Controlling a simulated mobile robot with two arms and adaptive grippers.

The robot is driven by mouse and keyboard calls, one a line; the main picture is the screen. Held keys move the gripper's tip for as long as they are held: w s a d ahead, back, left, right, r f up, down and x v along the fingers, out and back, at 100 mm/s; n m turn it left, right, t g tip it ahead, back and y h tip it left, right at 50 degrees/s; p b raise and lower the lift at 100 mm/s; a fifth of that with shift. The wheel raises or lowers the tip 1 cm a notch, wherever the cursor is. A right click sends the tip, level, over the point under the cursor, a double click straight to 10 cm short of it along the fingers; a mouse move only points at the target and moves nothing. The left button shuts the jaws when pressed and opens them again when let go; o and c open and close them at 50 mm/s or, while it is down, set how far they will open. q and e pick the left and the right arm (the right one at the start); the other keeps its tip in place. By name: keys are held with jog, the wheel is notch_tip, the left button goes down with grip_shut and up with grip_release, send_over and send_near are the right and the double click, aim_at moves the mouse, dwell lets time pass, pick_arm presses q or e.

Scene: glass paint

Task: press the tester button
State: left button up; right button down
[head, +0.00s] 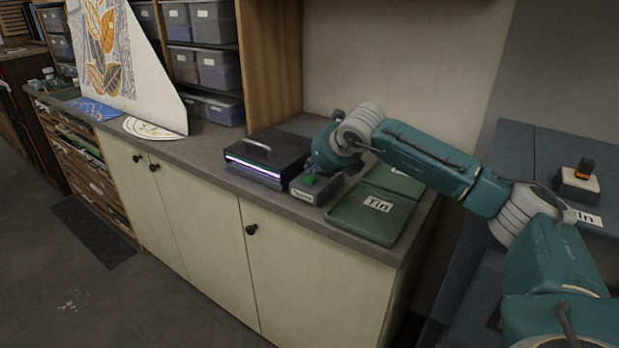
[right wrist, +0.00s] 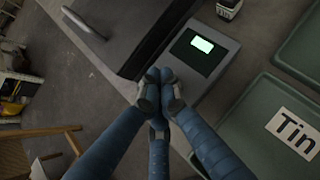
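The tester (head: 304,193) is a small grey box with a printed label on its front, on the counter; a small green patch (head: 309,180) shows on its top. In the right wrist view the tester (right wrist: 222,72) has a dark panel with a lit pale-green display (right wrist: 203,44). My right gripper (head: 316,168) is over the tester, fingers pointing down. In the right wrist view its fingertips (right wrist: 158,80) are together with nothing visible between them, at the tester's edge. They hide what lies under them; I cannot tell whether they touch it. My left gripper is out of view.
A black box (head: 268,155) with a handle and a glowing violet strip stands left of the tester. Green trays, one labelled Tin (head: 365,218), lie close on the right. A leaf-painted panel (head: 110,60) leans further left. A block (head: 577,184) sits on the blue surface at right.

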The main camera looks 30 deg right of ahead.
aim_at(312, 179)
jog(key=shift+r, duration=0.25)
jog(key=shift+r+p, duration=1.25)
jog(key=shift+r, duration=1.2)
